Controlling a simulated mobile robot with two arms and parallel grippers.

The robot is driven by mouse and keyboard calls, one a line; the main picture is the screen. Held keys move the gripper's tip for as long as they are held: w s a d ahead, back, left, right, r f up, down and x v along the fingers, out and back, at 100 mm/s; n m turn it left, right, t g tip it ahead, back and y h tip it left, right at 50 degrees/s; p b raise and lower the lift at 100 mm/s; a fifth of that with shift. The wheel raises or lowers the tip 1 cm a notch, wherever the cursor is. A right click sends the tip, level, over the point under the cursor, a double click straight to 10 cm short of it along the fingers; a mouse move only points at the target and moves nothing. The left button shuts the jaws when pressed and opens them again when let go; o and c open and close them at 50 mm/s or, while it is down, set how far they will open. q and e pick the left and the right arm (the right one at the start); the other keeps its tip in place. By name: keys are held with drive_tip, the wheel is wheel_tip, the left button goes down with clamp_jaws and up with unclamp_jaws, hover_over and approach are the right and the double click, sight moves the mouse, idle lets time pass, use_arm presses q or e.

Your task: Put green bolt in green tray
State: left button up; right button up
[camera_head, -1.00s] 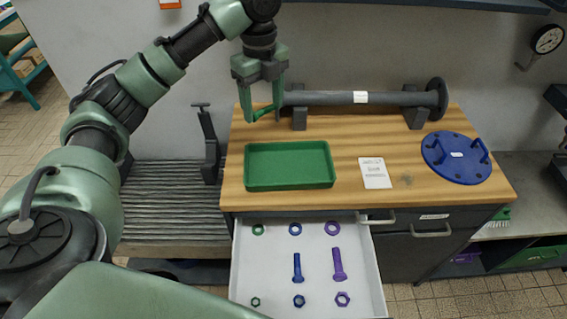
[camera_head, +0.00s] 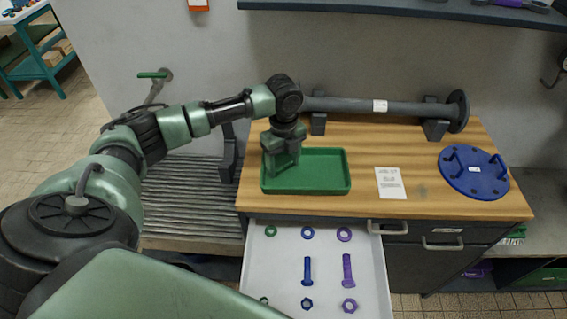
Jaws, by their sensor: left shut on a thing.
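The green tray (camera_head: 333,184) lies on the wooden bench top, left of its middle. My left gripper (camera_head: 282,168) points down over the left part of the tray, its fingers low and near the tray floor. It is shut on the green bolt, which showed between its fingers a second ago. The bolt itself cannot be made out now against the green fingers and tray. Whether it touches the tray floor I cannot tell. My right gripper is not in view.
An open drawer (camera_head: 330,268) below holds blue and purple bolts with rings and nuts. A grey flanged pipe (camera_head: 350,105) rests on supports behind the tray. A white card (camera_head: 389,183) and a blue flange disc (camera_head: 474,172) lie to the right.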

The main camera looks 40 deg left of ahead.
sight(284, 166)
use_arm(q)
drive_tip(key=shift+f, duration=0.45)
drive_tip(key=o, duration=1.2)
drive_tip(key=shift+f, duration=0.15)
wheel_tip(284, 166, up, 12)
drive_tip(key=shift+r+b, duration=0.2)
drive_tip(key=shift+b, duration=0.8)
